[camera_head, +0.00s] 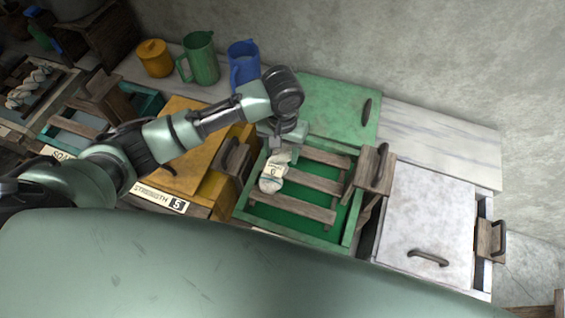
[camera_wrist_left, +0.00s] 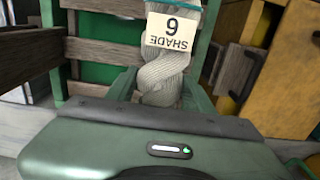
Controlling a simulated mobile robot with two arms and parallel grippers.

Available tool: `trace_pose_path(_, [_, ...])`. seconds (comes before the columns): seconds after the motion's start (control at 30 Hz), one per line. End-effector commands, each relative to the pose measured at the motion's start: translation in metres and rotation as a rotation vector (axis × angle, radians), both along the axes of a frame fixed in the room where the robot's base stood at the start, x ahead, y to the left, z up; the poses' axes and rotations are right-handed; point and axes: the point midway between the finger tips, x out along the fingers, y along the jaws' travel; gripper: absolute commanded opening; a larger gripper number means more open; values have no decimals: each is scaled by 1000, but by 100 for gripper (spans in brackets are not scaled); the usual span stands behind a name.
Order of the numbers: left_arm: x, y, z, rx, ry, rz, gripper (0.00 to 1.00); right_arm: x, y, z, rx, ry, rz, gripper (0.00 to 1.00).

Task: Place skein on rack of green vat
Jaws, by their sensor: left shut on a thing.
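The white twisted skein (camera_head: 273,172) hangs from my left gripper (camera_head: 283,150) over the left part of the green vat (camera_head: 345,236). The wooden slatted rack (camera_head: 310,180) lies across the green liquid inside the vat. In the left wrist view the skein (camera_wrist_left: 162,75) is between the fingers (camera_wrist_left: 160,95) and carries a tag (camera_wrist_left: 171,30) reading "SHADE 6". Rack slats (camera_wrist_left: 105,50) show behind it. I cannot tell whether the skein's lower end touches the rack. My right gripper is not in view.
The green lid (camera_head: 335,105) lies behind the vat. A yellow vat (camera_head: 185,140) with a "STRENGTH 5" label stands left, a closed white vat (camera_head: 430,225) right. Green (camera_head: 200,60) and blue (camera_head: 243,62) jugs and a yellow canister (camera_head: 154,58) stand on the back ledge.

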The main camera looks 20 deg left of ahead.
Motion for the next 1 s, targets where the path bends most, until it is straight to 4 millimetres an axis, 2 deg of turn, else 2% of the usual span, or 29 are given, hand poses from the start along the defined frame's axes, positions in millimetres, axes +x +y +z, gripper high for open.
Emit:
trace_pose_path(0.1, [-1,0,-20,0,1,0,5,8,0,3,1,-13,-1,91])
trace_pose_path(0.2, [0,0,-29,-1,-1,-1,5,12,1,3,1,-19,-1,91])
trace_pose_path(0.53, [0,0,-70,0,0,0,5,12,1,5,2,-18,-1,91])
trace_pose_path(0.97, [0,-1,-77,-1,-1,-1,5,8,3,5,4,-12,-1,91])
trace_pose_path(1.0, [0,0,-77,-1,-1,-1,63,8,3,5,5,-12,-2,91])
